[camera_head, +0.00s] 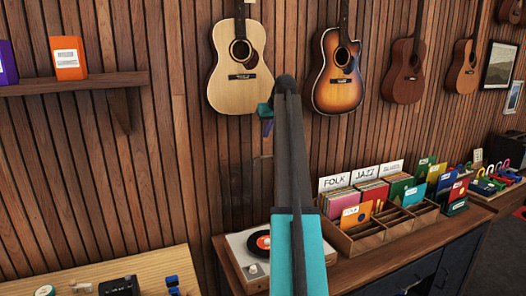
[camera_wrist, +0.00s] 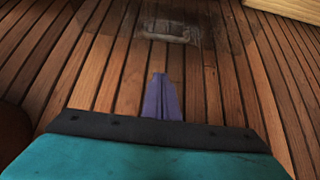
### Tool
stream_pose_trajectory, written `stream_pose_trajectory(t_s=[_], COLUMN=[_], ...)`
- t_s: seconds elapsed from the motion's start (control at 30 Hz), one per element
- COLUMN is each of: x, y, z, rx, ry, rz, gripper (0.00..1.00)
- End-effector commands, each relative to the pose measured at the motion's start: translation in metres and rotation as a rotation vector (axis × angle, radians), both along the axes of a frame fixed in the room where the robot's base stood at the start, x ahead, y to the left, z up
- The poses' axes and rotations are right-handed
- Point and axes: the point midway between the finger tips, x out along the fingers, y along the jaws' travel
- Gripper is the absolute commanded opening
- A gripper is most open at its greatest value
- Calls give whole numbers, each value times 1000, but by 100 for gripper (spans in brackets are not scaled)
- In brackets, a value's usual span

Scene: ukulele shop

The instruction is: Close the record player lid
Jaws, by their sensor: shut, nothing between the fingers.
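The record player (camera_head: 240,256) sits on the left end of the wooden counter, with a dark record with an orange label (camera_head: 264,242) on it, partly hidden by my arm. Its see-through lid (camera_head: 250,185) appears to stand open against the slatted wall; its outline is faint. In the wrist view a clear, darker panel (camera_wrist: 115,28) near the top looks like this lid. My gripper (camera_head: 265,112) is above the lid, in front of the wall near the pale guitar. The wrist view shows its purple fingers (camera_wrist: 162,98) shut together and empty; I cannot tell whether they touch the lid.
A wooden record crate (camera_head: 368,238) with folk and jazz sleeves stands right of the player. Several guitars hang on the wall, the pale one (camera_head: 228,82) close to my gripper. A shelf (camera_head: 75,84) is at upper left, and a lighter table (camera_head: 110,270) at lower left.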

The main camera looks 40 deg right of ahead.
Motion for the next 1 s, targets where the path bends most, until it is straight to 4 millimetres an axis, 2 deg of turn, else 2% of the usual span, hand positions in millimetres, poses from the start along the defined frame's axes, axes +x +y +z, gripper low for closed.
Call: stream_pose_trajectory(t_s=[0.27,0.47,1.0], x=[1,8,44], y=[-1,-3,-20], z=[-1,-10,-61], rx=[0,0,1], ry=[0,0,1], rz=[0,0,-2], gripper=[0,0,0])
